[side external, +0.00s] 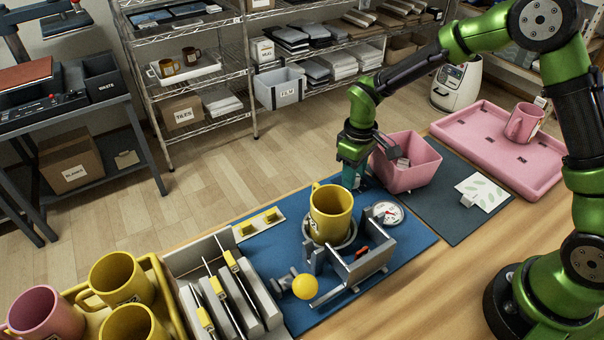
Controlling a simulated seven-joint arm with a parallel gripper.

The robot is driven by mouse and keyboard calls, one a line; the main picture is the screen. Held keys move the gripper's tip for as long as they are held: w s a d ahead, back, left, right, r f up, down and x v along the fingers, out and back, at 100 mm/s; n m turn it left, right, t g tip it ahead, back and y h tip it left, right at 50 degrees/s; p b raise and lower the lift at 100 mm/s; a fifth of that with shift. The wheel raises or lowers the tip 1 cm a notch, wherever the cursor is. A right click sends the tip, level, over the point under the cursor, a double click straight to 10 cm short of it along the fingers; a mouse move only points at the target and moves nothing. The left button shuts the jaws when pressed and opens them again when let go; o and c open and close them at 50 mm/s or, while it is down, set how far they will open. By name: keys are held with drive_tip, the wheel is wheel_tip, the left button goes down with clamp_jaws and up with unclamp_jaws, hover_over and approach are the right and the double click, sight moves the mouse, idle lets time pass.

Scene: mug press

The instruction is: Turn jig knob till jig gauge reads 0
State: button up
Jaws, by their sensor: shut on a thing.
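The jig (368,264) stands on a blue mat, with a yellow mug (331,213) upright in it. The jig gauge (388,213) is a round white dial just right of the mug; its reading is too small to tell. My gripper (351,183) points down behind the mug, at the back of the jig. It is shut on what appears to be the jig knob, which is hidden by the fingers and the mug.
A pink bin (424,163) stands close to the right of my gripper. A pink tray (468,128) with a pink mug (523,123) lies beyond it. A slotted rack (182,262) and a yellow crate (166,285) of mugs stand at the left. A card (484,191) lies on the dark mat.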

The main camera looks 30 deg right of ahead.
drive_tip(key=n, duration=0.3)
drive_tip(key=shift+n, duration=2.2)
drive_tip(key=o, duration=1)
drive_tip(key=shift+o, duration=0.2)
wheel_tip(320, 180, up, 17)
